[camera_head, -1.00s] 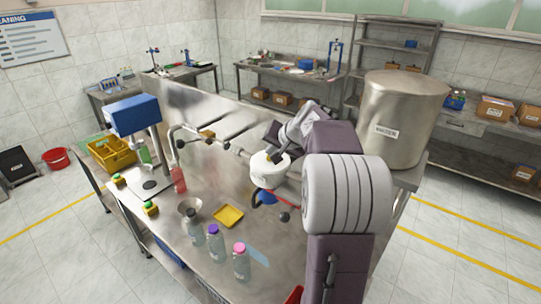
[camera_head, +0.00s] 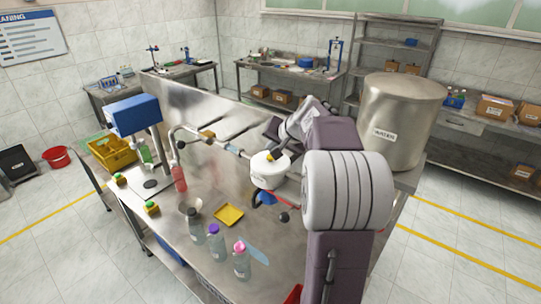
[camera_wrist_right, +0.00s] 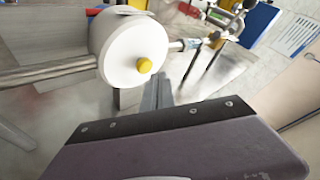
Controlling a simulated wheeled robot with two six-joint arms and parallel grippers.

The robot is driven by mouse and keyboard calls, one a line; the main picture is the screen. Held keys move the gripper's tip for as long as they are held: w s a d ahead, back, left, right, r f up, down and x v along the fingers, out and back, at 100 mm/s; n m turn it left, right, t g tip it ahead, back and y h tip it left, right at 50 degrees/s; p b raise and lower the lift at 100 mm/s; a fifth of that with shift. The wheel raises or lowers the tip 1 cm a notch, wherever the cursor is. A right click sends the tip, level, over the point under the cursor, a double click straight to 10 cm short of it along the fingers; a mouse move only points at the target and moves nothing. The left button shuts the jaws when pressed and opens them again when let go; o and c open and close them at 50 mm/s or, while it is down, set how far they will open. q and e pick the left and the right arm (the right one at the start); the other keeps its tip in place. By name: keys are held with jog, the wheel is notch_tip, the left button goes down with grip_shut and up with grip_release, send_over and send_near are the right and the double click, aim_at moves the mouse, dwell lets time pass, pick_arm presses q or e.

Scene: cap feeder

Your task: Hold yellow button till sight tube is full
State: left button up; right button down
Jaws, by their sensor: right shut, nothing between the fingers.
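The yellow button (camera_wrist_right: 144,65) sits on the flat round face of a white drum-shaped housing (camera_wrist_right: 122,40) in the right wrist view. In the head view the housing (camera_head: 268,172) is on the pipe above the steel bench, with a small yellow spot at its top. My right gripper (camera_wrist_right: 159,78) is shut and empty. Its fingertips are just beside and below the button in the wrist view; I cannot tell whether they touch it. A pale pipe section (camera_head: 236,149) left of the housing may be the sight tube; its fill is too small to read. My left gripper is out of view.
The large steel water tank (camera_head: 400,105) stands behind my right arm.

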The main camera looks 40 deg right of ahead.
jog(key=shift+r, duration=0.1)
notch_tip(320, 180, up, 5)
jog(key=p, duration=0.4)
dwell(0.3)
